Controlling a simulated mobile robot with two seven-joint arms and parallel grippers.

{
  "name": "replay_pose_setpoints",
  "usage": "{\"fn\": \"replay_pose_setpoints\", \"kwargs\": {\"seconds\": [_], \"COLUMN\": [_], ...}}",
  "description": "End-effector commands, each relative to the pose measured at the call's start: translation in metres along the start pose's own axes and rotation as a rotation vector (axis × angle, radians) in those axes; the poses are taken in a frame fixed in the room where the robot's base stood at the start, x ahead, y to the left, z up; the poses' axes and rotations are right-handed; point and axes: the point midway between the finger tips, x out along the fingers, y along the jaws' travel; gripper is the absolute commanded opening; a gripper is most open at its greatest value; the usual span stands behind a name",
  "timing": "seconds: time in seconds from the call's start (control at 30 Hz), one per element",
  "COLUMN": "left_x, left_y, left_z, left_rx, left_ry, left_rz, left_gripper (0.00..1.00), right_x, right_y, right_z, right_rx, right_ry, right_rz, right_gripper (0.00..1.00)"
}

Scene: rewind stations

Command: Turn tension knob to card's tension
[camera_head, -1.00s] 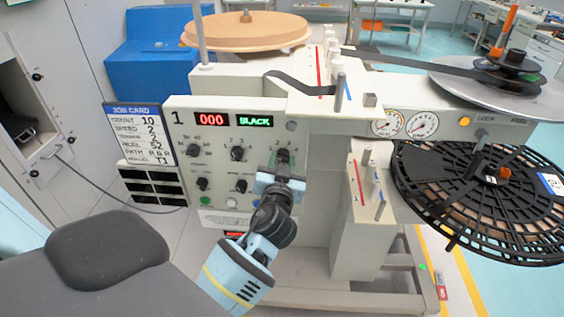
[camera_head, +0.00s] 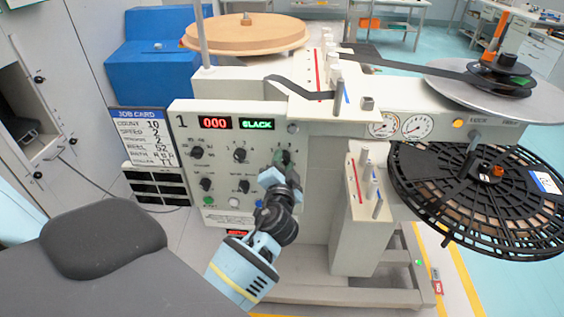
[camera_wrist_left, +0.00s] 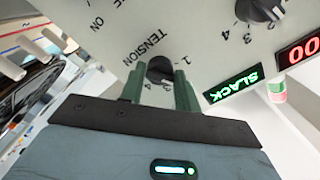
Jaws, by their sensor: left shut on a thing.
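The tension knob (camera_wrist_left: 160,70) is a small dark round knob beside the word TENSION in the left wrist view. My left gripper (camera_wrist_left: 159,82) is shut on it, with a green finger on each side. My right gripper is out of view.
The panel shows a red 000 display (camera_head: 214,123) and a green SLACK display (camera_head: 257,124). Several other black knobs sit close by, left of and below the held one. White guide posts (camera_head: 372,180) and a black reel (camera_head: 490,200) stand to the right.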

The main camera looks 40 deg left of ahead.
Motion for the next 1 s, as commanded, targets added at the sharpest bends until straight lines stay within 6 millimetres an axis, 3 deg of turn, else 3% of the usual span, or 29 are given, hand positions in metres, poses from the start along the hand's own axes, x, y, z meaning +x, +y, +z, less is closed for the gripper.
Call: {"fn": "replay_pose_setpoints", "kwargs": {"seconds": [0.3,0.77,0.8,0.93,1.0], "left_x": [0.0001,0.0,0.0,0.0,0.0], "left_y": [-0.0004,0.0001,0.0001,0.0001,0.0001], "left_z": [0.0004,0.0009,0.0009,0.0008,0.0007], "left_rx": [0.099,0.112,0.112,0.111,0.111], "left_ry": [-0.001,-0.001,-0.002,-0.001,-0.001], "left_rz": [0.0,0.0,0.0,0.0,0.0], "left_gripper": [0.09,0.09,0.36,0.52,0.52], "right_x": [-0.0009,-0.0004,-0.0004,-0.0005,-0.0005], "right_y": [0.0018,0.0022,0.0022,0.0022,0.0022], "right_z": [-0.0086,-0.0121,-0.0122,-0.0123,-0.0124], "right_rx": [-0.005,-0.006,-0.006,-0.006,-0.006], "right_ry": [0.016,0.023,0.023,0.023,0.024], "right_rz": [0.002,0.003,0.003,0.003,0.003], "right_gripper": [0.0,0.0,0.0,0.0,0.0]}}
